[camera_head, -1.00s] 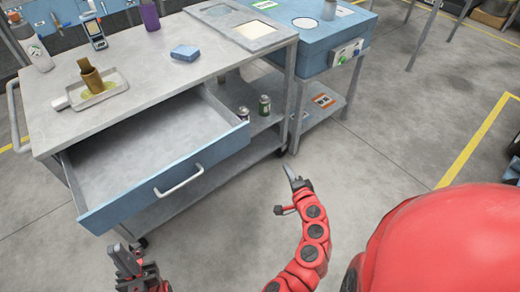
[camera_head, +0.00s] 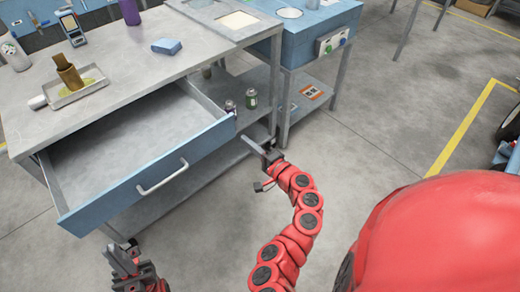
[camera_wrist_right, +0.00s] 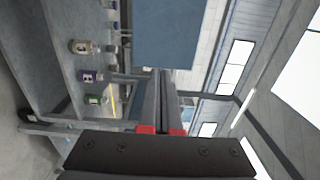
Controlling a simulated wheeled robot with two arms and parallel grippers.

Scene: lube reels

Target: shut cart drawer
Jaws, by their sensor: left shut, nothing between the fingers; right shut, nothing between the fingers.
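The cart drawer (camera_head: 130,150) stands open, pulled out toward me from under the cart's grey top. Its blue front (camera_head: 205,150) carries a silver bar handle (camera_head: 163,177). My right gripper (camera_head: 252,144) is shut and empty, just right of the drawer front's right end and apart from the handle. In the right wrist view the shut fingers (camera_wrist_right: 161,100) point toward a blue panel (camera_wrist_right: 165,30), likely the drawer front. My left gripper (camera_head: 122,262) is shut and empty, low in front of the drawer's left part. The drawer looks empty inside.
Small cans (camera_head: 251,98) stand on the lower shelf. A blue bench (camera_head: 300,45) adjoins at right.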

